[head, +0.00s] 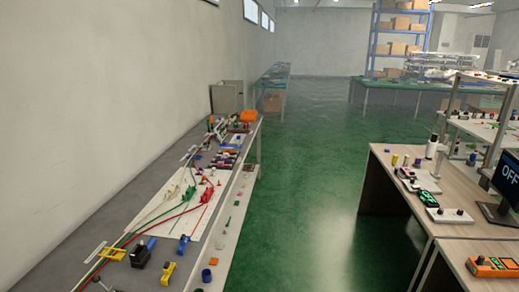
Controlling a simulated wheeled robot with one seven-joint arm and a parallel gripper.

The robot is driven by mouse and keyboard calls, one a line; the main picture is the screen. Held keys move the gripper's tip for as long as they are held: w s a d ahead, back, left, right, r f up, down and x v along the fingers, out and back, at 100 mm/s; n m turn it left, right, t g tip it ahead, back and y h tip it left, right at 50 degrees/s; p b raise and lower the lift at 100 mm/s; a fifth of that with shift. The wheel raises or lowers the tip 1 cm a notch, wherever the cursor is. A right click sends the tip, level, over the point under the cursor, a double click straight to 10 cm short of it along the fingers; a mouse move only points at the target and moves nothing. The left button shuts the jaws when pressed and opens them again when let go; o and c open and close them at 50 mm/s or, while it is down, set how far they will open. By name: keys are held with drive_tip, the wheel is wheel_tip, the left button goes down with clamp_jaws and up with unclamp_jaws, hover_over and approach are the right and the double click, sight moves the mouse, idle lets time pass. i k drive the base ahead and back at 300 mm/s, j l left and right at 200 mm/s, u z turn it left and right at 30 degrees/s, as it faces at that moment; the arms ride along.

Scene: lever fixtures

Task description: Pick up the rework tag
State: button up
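I cannot pick out the rework tag with certainty. Several small flat pieces lie along the right strip of the long left bench (222,237), among them a small red-orange piece (213,261), too small to identify. No label can be read on any of them. My gripper is not in view, so its relation to these pieces does not show.
The left bench holds red, green and white cables on a white sheet (180,222), a blue-black tool (142,252) and yellow pieces. Wooden desks with a monitor (507,180) and an orange device (494,266) stand at right. The green floor (298,200) between is clear.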

sight(203, 177)
drive_tip(key=i+l+z, duration=0.15)
drive_tip(key=i, duration=1.55)
drive_tip(key=i+u, duration=0.4)
drive_tip(key=i+l+u, duration=0.15)
drive_tip(key=i+u, duration=0.4)
drive_tip(key=u, duration=0.3)
drive_tip(key=i+u, duration=0.15)
drive_tip(key=u, duration=0.35)
drive_tip(key=i+u, duration=0.15)
drive_tip(key=u, duration=0.3)
drive_tip(key=i+l+u, duration=0.15)
drive_tip(key=u, duration=0.35)
drive_tip(key=i+l+u, duration=0.2)
drive_tip(key=u, duration=0.25)
